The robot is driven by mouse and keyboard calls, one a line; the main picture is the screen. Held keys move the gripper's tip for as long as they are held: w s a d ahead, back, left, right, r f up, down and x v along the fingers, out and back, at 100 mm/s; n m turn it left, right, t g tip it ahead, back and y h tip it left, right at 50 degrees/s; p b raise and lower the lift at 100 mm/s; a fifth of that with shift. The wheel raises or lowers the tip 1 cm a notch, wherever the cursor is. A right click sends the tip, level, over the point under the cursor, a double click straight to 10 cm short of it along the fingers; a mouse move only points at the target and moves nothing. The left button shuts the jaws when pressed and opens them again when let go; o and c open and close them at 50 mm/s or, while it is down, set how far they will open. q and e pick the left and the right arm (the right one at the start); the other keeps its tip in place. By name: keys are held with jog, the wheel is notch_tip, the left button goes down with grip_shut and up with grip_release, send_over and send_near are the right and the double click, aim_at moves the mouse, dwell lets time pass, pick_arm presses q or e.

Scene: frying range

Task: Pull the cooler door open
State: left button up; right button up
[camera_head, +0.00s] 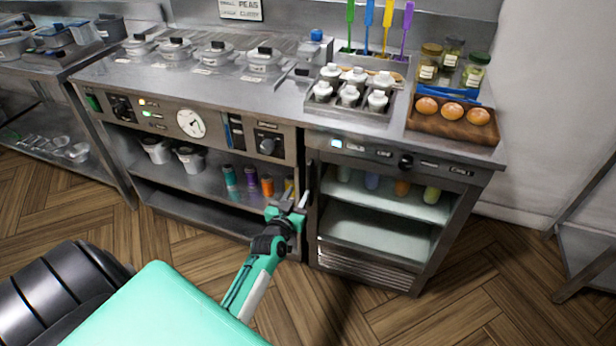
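The cooler (372,278) stands under the right part of the steel counter. Its shelves and several bottles show through the front, which has a pale glassy sheen. The door looks shut. A dark upright strip that looks like the door handle (313,188) runs along the left edge of the cooler. I cannot tell whether a finger touches the strip. My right gripper is not in view.
The counter holds lidded pots (217,53), a rack of white-capped shakers (349,97), jars (475,70) and a wooden egg tray (452,122). Bottles (267,186) stand on the open shelf behind my gripper. The wooden floor (480,280) before and right of the cooler is clear.

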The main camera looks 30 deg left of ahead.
aim_at(309, 174)
pick_arm(q)
jog(key=x, duration=0.8)
jog(key=shift+w, duration=0.25)
jog(key=shift+w+a, duration=0.1)
jog(key=shift+w, duration=0.45)
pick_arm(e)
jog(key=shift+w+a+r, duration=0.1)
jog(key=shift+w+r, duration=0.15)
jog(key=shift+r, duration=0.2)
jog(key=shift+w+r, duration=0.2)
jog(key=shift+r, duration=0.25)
pick_arm(q)
jog(key=shift+c, duration=0.5)
grip_shut()
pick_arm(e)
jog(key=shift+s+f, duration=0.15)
